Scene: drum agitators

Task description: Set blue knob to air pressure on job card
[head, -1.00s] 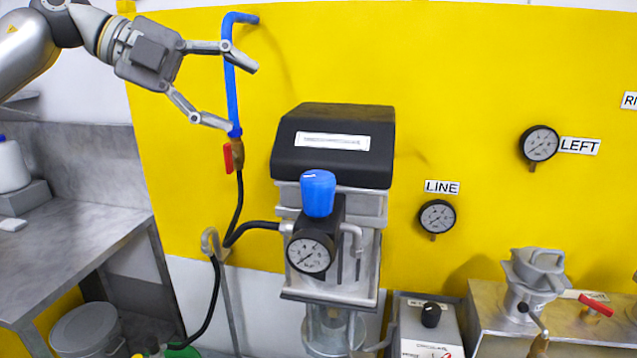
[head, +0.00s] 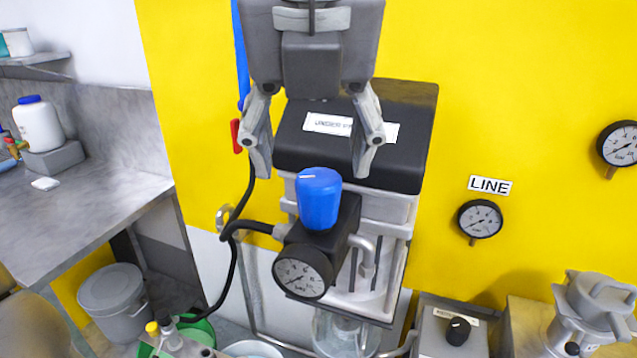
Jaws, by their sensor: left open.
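The blue knob (head: 319,198) stands upright on a black regulator in the middle of the head view. A round pressure gauge (head: 303,273) sits on the regulator just below it. My left gripper (head: 314,172) is open and points down, with one finger on each side above the knob. The fingertips look level with or just above the knob's top; I see no contact. The gauge needle is too small to read surely. No job card can be made out. My right gripper is not in view.
A black-topped agitator unit (head: 420,130) stands right behind the gripper. A black hose (head: 240,228) and red valve handle (head: 236,136) are to the left. The LINE gauge (head: 480,219) is on the yellow wall. A grey bench (head: 80,215) is at left.

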